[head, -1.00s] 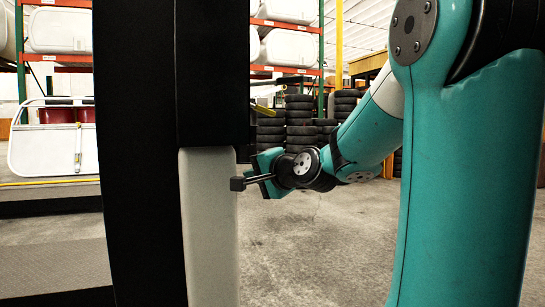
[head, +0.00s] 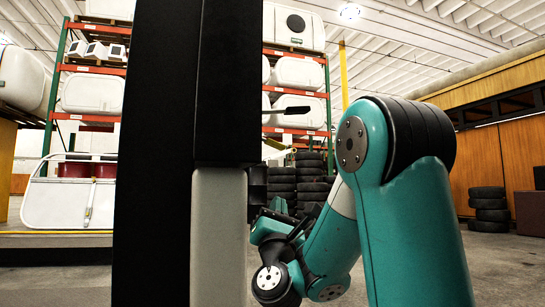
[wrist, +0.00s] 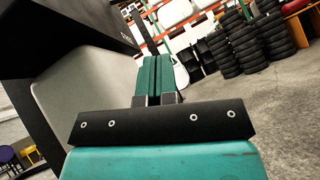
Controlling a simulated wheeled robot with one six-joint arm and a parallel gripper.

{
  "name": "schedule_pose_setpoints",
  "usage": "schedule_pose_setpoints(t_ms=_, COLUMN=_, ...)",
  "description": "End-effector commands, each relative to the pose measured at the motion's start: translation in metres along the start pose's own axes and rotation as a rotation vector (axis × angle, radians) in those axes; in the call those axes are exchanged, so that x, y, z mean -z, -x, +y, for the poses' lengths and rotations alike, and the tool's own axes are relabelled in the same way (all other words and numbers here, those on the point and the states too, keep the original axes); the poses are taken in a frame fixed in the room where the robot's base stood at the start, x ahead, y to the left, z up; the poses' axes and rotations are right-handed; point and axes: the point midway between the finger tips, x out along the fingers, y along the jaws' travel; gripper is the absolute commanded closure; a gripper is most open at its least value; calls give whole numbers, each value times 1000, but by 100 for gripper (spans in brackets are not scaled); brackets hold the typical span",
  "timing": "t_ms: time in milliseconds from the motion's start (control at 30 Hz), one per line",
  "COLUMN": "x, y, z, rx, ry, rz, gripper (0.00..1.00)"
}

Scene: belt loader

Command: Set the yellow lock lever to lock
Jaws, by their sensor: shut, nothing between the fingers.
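A small yellow piece (head: 275,144) juts from behind the right edge of the tall dark column in the head view. It may be the lock lever, but the column hides most of it and I cannot read its setting. My gripper (wrist: 142,28) is shut and empty. In the wrist view its teal finger bases sit side by side, with a dark bar reaching up and away. In the head view, my gripper is low, right of the column and below the yellow piece, apart from it and partly hidden.
The dark column (head: 155,150) with a pale grey lower panel (head: 218,235) fills the left centre. A dark handle (head: 287,110) sticks out to its right, above the yellow piece. Tyre stacks (head: 312,172) and shelving stand behind. The floor is clear right of the machine in the wrist view.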

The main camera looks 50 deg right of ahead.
Motion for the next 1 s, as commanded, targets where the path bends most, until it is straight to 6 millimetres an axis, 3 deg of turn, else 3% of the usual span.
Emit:
schedule_pose_setpoints(t_ms=233, x=0, y=-2, z=0, rx=-1, ry=3, rz=0, gripper=100)
schedule_pose_setpoints(t_ms=367, x=-2, y=-13, z=1, rx=-1, ry=4, rz=0, gripper=100)
schedule_pose_setpoints(t_ms=1000, x=-5, y=-124, z=3, rx=-2, ry=6, rz=1, gripper=100)
